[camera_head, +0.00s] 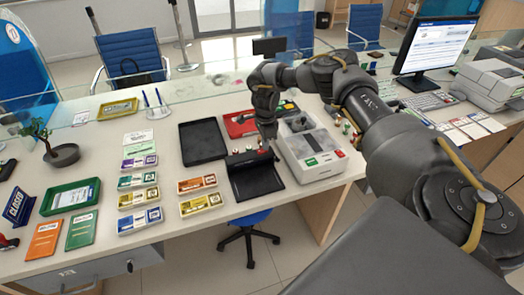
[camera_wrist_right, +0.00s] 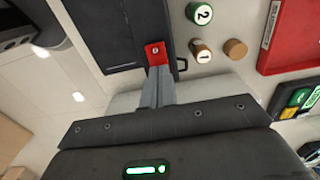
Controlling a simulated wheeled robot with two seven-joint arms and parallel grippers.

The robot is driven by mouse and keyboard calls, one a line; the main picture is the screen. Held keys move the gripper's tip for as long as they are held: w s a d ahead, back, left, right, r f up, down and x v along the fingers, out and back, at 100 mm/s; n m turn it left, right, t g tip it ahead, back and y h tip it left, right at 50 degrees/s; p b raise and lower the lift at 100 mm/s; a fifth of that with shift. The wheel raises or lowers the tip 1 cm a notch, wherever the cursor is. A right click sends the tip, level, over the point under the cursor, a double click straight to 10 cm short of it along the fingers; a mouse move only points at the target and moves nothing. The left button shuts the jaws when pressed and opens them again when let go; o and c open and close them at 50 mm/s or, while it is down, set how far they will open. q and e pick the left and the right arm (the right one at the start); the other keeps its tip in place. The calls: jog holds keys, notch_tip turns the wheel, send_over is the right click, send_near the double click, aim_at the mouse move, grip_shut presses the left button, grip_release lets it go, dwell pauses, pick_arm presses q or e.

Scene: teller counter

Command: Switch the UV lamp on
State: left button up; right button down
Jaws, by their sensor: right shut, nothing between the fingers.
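The UV lamp looks to be the black box-like unit (camera_head: 256,182) at the front of the counter, left of a grey-white machine. In the right wrist view its dark body (camera_wrist_right: 112,30) is at the upper left, with a small red switch (camera_wrist_right: 155,52) at its corner. My right gripper (camera_head: 267,143) is over the back of the black unit. In the right wrist view its fingers (camera_wrist_right: 157,72) are shut, empty, and their tips are at the red switch; I cannot tell if they touch it. Whether the lamp is lit does not show. My left gripper is not in view.
The grey-white machine (camera_head: 318,160) stands close on the right. A black tray (camera_head: 203,142) lies to the left, a red tray (camera_head: 238,124) behind. Round pieces, one green-topped (camera_wrist_right: 199,12), stand near the switch. Banknote bundles (camera_head: 138,180) lie at the left.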

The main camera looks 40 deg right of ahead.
jog(key=shift+f, duration=0.3)
jog(key=shift+r, duration=0.1)
jog(key=shift+r+p, duration=2.75)
jog(key=shift+r, duration=0.8)
jog(key=shift+f, duration=0.1)
